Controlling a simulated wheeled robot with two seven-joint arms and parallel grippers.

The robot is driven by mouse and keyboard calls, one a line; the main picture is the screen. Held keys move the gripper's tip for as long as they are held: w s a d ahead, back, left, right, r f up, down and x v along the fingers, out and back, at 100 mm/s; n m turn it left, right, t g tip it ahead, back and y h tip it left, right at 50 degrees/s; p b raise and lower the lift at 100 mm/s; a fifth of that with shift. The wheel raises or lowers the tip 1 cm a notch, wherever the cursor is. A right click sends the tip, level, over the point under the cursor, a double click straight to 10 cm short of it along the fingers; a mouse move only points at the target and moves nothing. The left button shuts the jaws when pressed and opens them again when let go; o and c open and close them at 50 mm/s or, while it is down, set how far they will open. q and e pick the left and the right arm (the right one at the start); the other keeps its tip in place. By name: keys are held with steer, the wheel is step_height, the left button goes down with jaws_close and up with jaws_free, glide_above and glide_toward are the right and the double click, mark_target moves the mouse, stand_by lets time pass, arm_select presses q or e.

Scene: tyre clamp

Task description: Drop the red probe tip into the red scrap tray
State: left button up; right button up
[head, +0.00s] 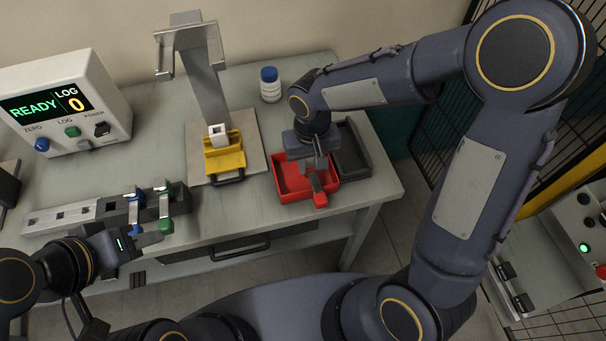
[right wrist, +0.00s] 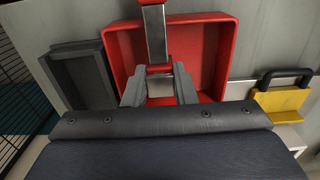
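The red probe tip (right wrist: 158,69) is a bar with red ends and a grey metal middle. It lies between the fingers of my right gripper (right wrist: 158,85), which look closed on its near red end. In the head view my right gripper (head: 318,163) points down over the red scrap tray (head: 290,186), and the tip (head: 320,200) reaches over the tray's front rim. The tray's red walls (right wrist: 228,50) also show in the right wrist view. My left gripper (head: 150,239) is at the front left of the table, near a green-topped clamp; its finger gap is unclear.
A dark grey tray (head: 353,150) stands right of the red one. A yellow holder (head: 224,158) sits on the stand's base to its left. A white bottle (head: 270,90) stands behind. A fixture with blue and green clamps (head: 120,208) and a display box (head: 75,105) are left.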

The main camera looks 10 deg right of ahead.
steer(key=o, duration=0.5)
step_height(320, 180, up, 8)
steer(key=shift+f, duration=0.1)
stand_by(0.6)
steer(key=s+d+r+t+y, duration=0.1)
steer(key=s+d+t, duration=0.1)
steer(key=s, duration=0.3)
steer(key=s+d+r+m+t+y, duration=0.1)
steer(key=s+d, duration=0.3)
steer(key=s, duration=0.2)
steer(key=s+d+r+m+t+y, duration=0.1)
steer(key=s+d+t, duration=0.1)
steer(key=s, duration=0.3)
steer(key=shift+s+d+r+t+y, duration=0.2)
steer(key=shift+d+t+y, duration=0.15)
steer(key=shift+d, duration=0.25)
